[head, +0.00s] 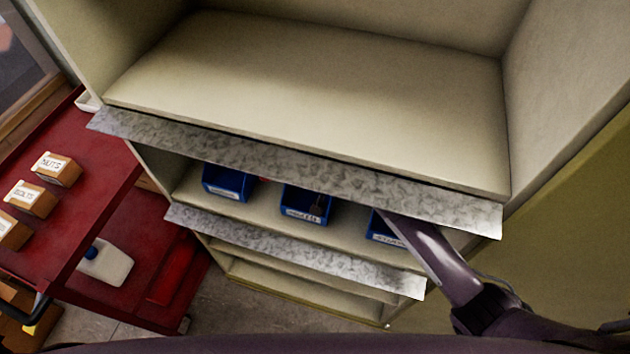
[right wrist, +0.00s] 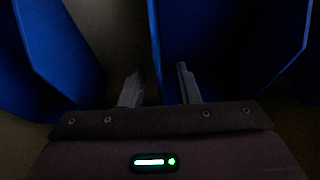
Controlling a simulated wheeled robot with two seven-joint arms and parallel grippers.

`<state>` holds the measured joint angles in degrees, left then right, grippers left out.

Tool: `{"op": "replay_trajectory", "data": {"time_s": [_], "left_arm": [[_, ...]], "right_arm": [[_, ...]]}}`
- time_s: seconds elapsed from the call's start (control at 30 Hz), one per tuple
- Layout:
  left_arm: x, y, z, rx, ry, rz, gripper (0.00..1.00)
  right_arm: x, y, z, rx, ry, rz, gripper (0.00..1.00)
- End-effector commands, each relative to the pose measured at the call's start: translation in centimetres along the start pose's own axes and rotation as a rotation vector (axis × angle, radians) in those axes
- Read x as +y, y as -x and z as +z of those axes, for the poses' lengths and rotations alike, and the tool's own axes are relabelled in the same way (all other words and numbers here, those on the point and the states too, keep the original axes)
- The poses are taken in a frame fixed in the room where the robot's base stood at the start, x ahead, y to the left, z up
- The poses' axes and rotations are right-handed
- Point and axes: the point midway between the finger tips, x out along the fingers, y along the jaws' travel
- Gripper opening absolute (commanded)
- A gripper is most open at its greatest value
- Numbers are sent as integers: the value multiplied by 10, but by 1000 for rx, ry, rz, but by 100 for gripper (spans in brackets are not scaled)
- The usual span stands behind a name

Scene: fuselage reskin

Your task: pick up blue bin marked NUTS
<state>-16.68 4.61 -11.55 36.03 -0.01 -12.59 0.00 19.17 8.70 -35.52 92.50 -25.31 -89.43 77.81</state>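Three blue bins stand on the cabinet's middle shelf in the head view: a left bin (head: 227,182), a middle bin (head: 306,204) and a right bin (head: 381,228). Their white labels are too small to read surely. My right arm reaches in over the right bin, and its gripper is hidden there. In the right wrist view my right gripper (right wrist: 160,88) is open, with one finger on each side of the near side wall of a blue bin (right wrist: 225,45). I cannot tell whether the fingers touch it. Another blue bin (right wrist: 60,50) is at the left. My left gripper is not in view.
A metal shelf edge (head: 290,168) hangs above the bins, close to my right arm. A lower metal edge (head: 290,252) runs below. The top shelf (head: 310,95) is empty. A red cart (head: 95,200) at left carries small cardboard boxes, one labelled NUTS (head: 56,169).

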Motion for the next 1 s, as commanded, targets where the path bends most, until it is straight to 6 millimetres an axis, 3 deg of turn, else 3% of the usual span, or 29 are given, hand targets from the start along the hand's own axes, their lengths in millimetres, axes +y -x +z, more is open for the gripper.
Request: {"op": "replay_trajectory", "data": {"time_s": [0.2,0.5,0.73,1.0], "left_arm": [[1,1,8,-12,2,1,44],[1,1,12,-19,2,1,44],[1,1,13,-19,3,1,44],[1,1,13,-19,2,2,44]], "right_arm": [[1,-31,-1,1,0,3,29],[1,-36,0,1,-1,1,29],[1,-36,0,0,-1,1,0],[1,-36,0,1,-2,0,0]]}}
